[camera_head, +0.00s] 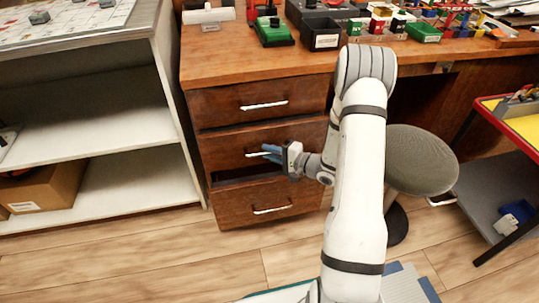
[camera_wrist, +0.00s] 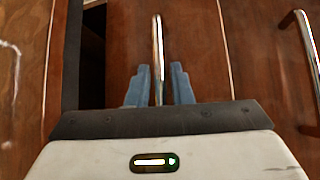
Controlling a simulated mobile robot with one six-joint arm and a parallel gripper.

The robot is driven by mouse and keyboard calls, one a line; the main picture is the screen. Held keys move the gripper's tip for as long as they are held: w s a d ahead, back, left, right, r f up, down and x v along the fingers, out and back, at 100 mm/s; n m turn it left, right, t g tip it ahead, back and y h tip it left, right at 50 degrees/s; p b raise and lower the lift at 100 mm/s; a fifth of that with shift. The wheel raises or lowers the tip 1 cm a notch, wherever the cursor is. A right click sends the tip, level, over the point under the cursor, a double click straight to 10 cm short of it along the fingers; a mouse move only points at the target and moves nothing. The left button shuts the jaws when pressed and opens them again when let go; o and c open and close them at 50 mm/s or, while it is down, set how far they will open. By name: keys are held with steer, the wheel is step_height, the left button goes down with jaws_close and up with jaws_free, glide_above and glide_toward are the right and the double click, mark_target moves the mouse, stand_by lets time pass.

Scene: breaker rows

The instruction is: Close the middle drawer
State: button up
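My gripper (camera_head: 271,151) is at this handle. In the wrist view, its two blue fingers (camera_wrist: 161,80) are apart, one on each side of the bar, with a narrow space visible on both sides. Whether the fingertips touch the drawer front cannot be told.
A white shelf unit (camera_head: 100,120) stands at the left. A grey stool (camera_head: 420,160) is right of my arm. The desk top (camera_head: 225,60) holds several tools and bins. Floor in front is clear.

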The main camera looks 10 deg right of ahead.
steer(key=shift+w+a, duration=0.2)
jaws_close()
stand_by(0.4)
